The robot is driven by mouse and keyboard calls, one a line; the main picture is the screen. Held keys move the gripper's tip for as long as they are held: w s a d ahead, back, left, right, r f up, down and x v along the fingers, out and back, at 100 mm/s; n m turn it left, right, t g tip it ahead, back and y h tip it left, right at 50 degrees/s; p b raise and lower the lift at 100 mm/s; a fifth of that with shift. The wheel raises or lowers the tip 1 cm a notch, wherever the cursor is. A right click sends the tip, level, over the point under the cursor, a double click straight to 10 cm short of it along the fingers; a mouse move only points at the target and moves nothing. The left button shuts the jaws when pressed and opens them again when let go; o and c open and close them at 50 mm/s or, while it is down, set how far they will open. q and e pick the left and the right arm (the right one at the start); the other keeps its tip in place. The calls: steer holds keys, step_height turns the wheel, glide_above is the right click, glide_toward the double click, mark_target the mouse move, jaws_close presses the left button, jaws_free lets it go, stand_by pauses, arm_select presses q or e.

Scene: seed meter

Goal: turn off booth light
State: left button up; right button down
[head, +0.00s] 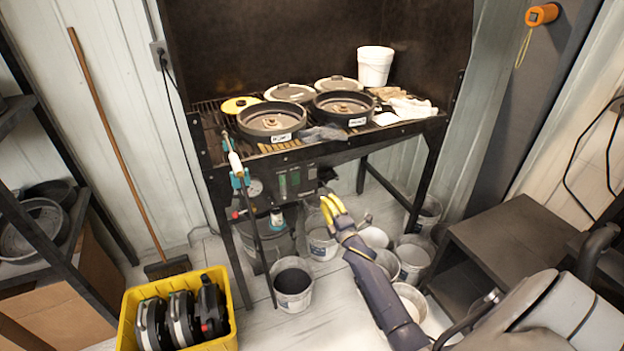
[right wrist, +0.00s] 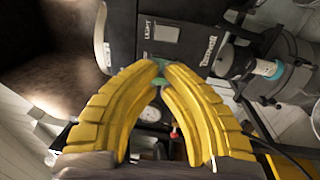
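The booth's black control panel (head: 300,181) hangs under the front edge of the work grate and carries several green-lit switches (head: 294,179) and a round gauge (head: 256,187). In the right wrist view the panel (right wrist: 180,38) shows the word LIGHT near the top, beyond my fingertips. A green patch lies at the tips and is partly hidden by them. My right gripper (head: 332,206) has yellow fingers and is just right of and in front of the panel. In the right wrist view its fingertips (right wrist: 160,69) come together, with nothing clearly held. My left gripper is out of view.
Two black round pans (head: 271,119) and a white bucket (head: 375,66) stand on the grate. Several buckets (head: 293,284) sit on the floor below. A yellow crate (head: 228,297) is at the lower left, and a dark box-shaped stand (head: 497,225) is at right.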

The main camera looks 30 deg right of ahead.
mark_target(307, 171)
steer(key=shift+a, duration=0.15)
steer(key=shift+w, duration=0.1)
stand_by(0.4)
steer(key=w, duration=0.4)
steer(key=w+d+r, duration=0.1)
steer(key=w, duration=0.4)
steer(key=w+d, duration=0.1)
steer(key=w, duration=0.3)
steer(key=shift+w+r, duration=0.3)
